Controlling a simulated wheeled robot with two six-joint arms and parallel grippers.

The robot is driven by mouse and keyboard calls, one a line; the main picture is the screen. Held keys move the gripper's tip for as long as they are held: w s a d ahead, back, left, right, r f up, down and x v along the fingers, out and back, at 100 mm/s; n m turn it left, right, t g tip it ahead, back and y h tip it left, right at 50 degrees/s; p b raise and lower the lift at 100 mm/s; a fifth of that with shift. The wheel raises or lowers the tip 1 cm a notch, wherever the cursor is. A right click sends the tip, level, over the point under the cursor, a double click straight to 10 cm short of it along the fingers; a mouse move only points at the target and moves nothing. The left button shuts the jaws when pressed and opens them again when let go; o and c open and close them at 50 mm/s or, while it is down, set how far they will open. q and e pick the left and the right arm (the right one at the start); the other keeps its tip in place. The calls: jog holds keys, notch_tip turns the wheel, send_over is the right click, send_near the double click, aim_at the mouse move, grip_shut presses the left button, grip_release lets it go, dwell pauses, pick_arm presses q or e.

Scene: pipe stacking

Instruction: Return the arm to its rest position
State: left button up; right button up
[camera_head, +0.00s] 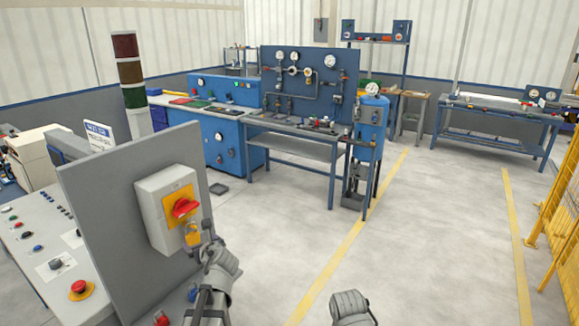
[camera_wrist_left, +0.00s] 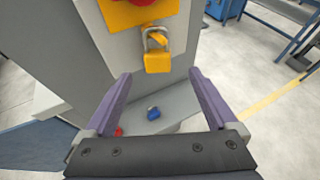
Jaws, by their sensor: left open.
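My left gripper (camera_head: 207,243) is in front of the grey upright panel (camera_head: 110,215), low and right of the switch box (camera_head: 160,205). In the left wrist view its two purple fingers (camera_wrist_left: 159,76) are spread apart with nothing between them. A yellow padlock (camera_wrist_left: 158,61) with a grey shackle hangs below the red rotary switch (camera_head: 185,208) on its yellow plate, just beyond the fingertips. The padlock also shows in the head view (camera_head: 193,238), close to the gripper. Whether the shackle is fully closed is unclear.
A control desk (camera_head: 40,245) with buttons and a red emergency stop stands at left. A blue workbench (camera_head: 290,140) with gauges and pipes stands behind. Open floor (camera_head: 420,250) with yellow lines lies to the right, bounded by a yellow fence (camera_head: 558,215).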

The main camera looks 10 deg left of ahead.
pick_arm(q)
jog(key=s+d+f+n+g+h, duration=0.2)
jog(key=s+d+n, duration=0.5)
jog(key=d, duration=0.4)
jog(key=s+d+f+n+g+h, duration=0.3)
jog(key=s+d+f+n, duration=0.4)
jog(key=d, duration=0.4)
jog(key=s+d+f+n+g+h, duration=0.3)
jog(key=s+d+n, duration=0.5)
jog(key=d, duration=0.3)
jog(key=shift+s+f+n+g, duration=0.25)
jog(key=shift+f+n+g, duration=0.4)
jog(key=shift+g, duration=0.35)
